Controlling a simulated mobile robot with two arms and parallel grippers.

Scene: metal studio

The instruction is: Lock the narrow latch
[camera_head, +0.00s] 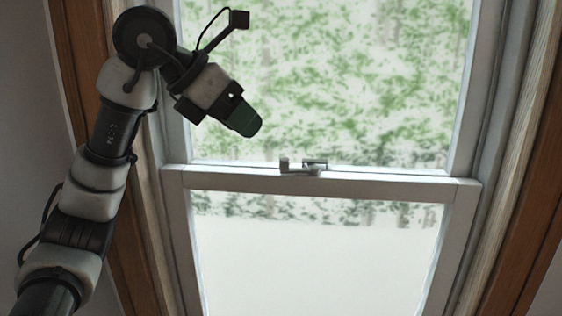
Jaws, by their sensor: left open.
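The narrow latch (303,167) is a small grey metal piece on the middle rail of the window. A short upright part shows at its left end, and a flat part runs to the right. My left gripper (245,121) is up and to the left of the latch, in front of the upper pane, clearly apart from it. It is open and holds nothing that I can see. Its dark green fingertip end points down and to the right. My right gripper is not in view.
The window's white middle rail (400,185) crosses the view. The upper pane (360,80) shows green foliage, the lower pane (320,260) a pale ground. Wooden trim (522,235) borders both sides. The space right of the latch is clear.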

